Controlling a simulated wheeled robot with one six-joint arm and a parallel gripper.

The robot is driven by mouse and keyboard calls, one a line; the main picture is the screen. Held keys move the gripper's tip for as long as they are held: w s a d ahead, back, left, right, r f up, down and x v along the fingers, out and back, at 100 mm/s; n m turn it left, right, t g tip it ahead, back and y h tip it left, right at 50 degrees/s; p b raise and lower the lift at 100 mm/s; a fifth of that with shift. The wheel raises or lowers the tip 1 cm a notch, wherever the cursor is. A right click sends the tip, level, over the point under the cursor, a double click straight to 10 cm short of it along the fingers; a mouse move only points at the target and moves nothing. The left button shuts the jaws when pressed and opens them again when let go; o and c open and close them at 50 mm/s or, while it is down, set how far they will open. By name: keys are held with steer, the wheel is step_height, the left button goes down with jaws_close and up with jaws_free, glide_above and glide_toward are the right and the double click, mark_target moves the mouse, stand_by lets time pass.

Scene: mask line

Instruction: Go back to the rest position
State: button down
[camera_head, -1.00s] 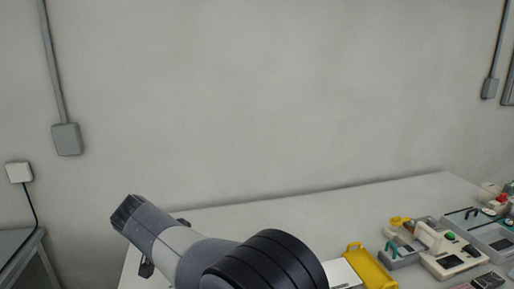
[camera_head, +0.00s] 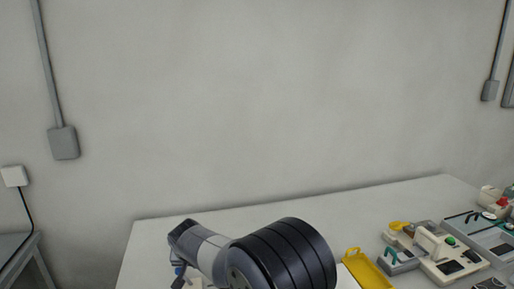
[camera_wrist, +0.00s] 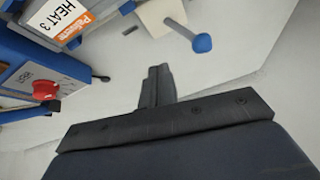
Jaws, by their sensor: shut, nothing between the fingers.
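My gripper (camera_wrist: 157,88) shows in the wrist view with its dark fingers together and nothing between them. It is over the white table (camera_wrist: 235,75), apart from the things around it. In the head view my arm reaches over the near left part of the white table (camera_head: 160,235), and the fingers cannot be made out there.
In the wrist view a blue machine with a red knob (camera_wrist: 44,90) and a HEAT 3 label (camera_wrist: 62,18) stands at left; a blue-ended lever (camera_wrist: 201,43) is close by. A yellow tray (camera_head: 366,270) and several devices (camera_head: 445,258) stand at right. The table's back middle is clear.

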steer(key=d+m+y+b, duration=0.1)
steer(key=d+y+b, duration=0.2)
steer(key=d+b, duration=0.2)
steer(key=shift+w+d+f+g+y+b, duration=0.15)
steer(key=shift+d+f+g+y+b, duration=0.15)
steer(key=shift+d, duration=0.9)
